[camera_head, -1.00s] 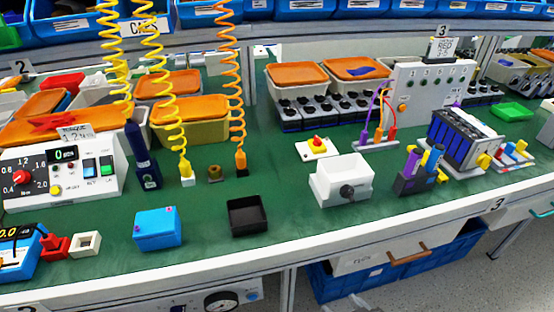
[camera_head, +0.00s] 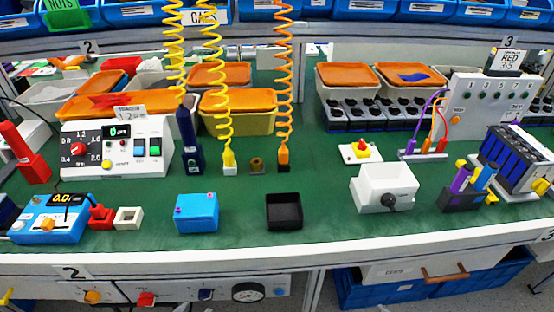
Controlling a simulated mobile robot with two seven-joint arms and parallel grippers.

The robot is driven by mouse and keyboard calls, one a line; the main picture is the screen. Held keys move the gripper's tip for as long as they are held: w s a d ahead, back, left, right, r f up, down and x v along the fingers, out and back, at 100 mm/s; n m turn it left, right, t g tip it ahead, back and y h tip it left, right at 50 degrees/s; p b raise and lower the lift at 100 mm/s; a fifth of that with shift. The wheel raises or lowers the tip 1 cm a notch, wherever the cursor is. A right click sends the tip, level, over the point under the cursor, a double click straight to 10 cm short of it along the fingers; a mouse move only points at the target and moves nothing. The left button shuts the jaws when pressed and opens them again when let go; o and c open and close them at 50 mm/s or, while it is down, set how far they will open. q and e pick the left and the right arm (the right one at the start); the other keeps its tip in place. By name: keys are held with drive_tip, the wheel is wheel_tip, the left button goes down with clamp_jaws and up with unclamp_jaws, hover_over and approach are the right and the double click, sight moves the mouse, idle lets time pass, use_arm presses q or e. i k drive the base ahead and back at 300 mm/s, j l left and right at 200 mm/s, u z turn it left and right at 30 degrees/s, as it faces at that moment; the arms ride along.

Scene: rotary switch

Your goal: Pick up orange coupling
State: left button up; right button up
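An orange coupling (camera_head: 283,157) hangs at the lower end of the orange coiled hose (camera_head: 283,70) and meets a small black base on the green bench top. It is upright. A yellow coupling (camera_head: 229,158) on a yellow coiled hose stands to its left on a whitish base. A small brass-coloured round part (camera_head: 257,165) sits between the two. Neither of my grippers shows in this view.
An empty black box (camera_head: 284,212) and a blue box (camera_head: 196,212) stand in front of the coupling. A white box (camera_head: 388,189) with a dark knob is to the right. A yellow bin (camera_head: 237,121) stands behind. Green bench (camera_head: 325,200) is clear to the right.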

sight(283, 151)
drive_tip(key=j+z, duration=0.25)
drive_tip(key=z, duration=0.25)
drive_tip(key=j+z, duration=0.2)
drive_tip(key=z, duration=0.25)
drive_tip(key=k+j+z, duration=0.15)
drive_tip(key=z, duration=0.35)
